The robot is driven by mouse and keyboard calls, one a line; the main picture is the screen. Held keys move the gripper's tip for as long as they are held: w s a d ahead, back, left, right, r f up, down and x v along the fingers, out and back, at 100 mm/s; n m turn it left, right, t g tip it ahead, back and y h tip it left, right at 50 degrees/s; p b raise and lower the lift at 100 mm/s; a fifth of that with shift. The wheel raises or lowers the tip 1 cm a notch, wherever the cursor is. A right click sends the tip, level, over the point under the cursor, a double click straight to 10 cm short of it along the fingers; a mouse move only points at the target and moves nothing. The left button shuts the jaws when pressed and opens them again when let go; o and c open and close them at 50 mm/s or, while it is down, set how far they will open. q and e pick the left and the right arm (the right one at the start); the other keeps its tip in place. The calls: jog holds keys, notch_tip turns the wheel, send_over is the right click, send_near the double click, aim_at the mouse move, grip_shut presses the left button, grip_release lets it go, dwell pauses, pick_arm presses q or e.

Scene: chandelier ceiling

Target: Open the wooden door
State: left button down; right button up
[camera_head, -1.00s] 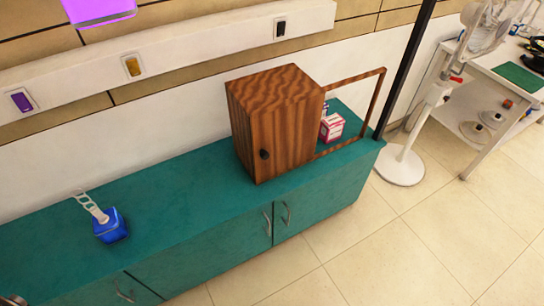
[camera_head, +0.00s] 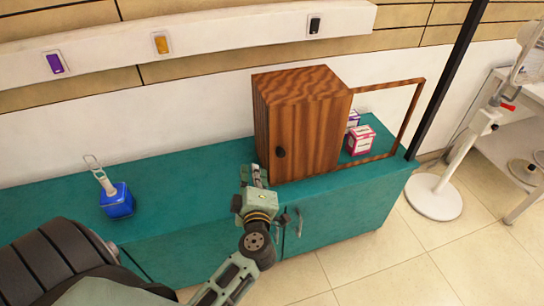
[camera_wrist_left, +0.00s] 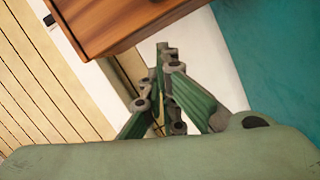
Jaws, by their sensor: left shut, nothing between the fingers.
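The wooden door (camera_head: 308,142) is the front panel of a wood-grained cabinet (camera_head: 300,84) on the teal counter. It looks shut, flush with the cabinet. A dark round knob (camera_head: 281,153) sits near its left edge. My left gripper (camera_head: 255,174) is shut and empty in front of the cabinet's lower left corner, below and left of the knob. In the left wrist view the fingers (camera_wrist_left: 163,60) are together, and part of the wooden cabinet (camera_wrist_left: 120,22) shows above them. The knob is not clear in that view. My right gripper is not in view.
An open wooden frame (camera_head: 425,100) stands right of the cabinet, with a pink-and-white box (camera_head: 361,140) behind it. A dark post (camera_head: 445,85) and a white stand (camera_head: 435,196) are at the right.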

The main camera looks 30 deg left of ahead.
pick_arm(q)
jog(key=w+a+f+b, duration=0.1)
jog(key=w+a+f, duration=0.1)
jog(key=w, duration=0.7)
jog(key=shift+w+a+f, duration=0.2)
jog(key=shift+w+a, duration=0.2)
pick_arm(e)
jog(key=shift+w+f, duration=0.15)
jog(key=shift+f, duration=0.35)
